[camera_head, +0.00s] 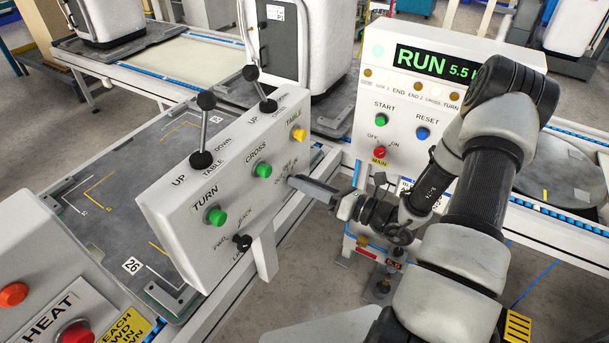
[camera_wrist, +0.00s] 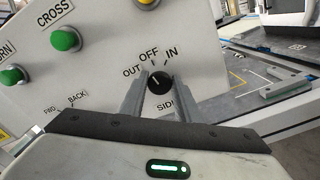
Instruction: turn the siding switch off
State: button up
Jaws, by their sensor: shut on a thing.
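The siding switch (camera_wrist: 159,83) is a small black round knob on the white slanted control box (camera_head: 180,225), with OUT, OFF and IN printed around it and SID below. In the wrist view my gripper (camera_wrist: 160,78) has one grey finger on each side of the knob, shut on it. I cannot tell for certain which label the knob points to. In the head view my gripper (camera_head: 303,185) reaches the right end of the box face from the right, and its fingers hide the knob there.
Two levers (camera_head: 202,158) stand on top. A RUN display panel (camera_head: 430,63) is behind right, a HEAT panel (camera_head: 60,312) front left.

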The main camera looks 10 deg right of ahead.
jog(key=shift+m+p, duration=0.75)
jog(key=shift+m, duration=0.35)
jog(key=o, duration=1)
jog(key=v, duration=1.7)
jog(key=shift+s+d+r, duration=0.1)
jog(key=shift+s+d, duration=0.1)
